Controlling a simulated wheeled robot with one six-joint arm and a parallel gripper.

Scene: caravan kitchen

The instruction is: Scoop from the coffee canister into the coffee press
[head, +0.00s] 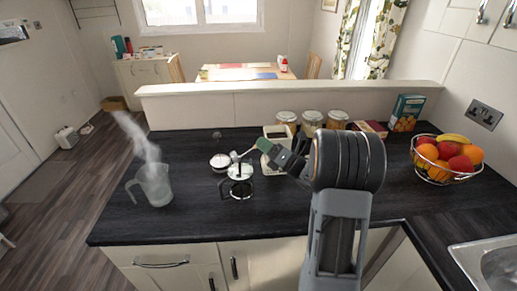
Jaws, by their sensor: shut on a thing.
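My gripper (274,152) is over the counter, shut on a small scoop (236,156) whose pale end points left. A green piece at the fingers seems to be its handle. The scoop is above and between the open round canister (220,162) and the coffee press (240,188). Whether the scoop holds coffee is too small to tell.
A steaming clear jug (154,187) stands at the left of the dark counter (180,222). A white holder (277,132) is behind my gripper. A fruit basket (446,160) and sink (492,262) are right.

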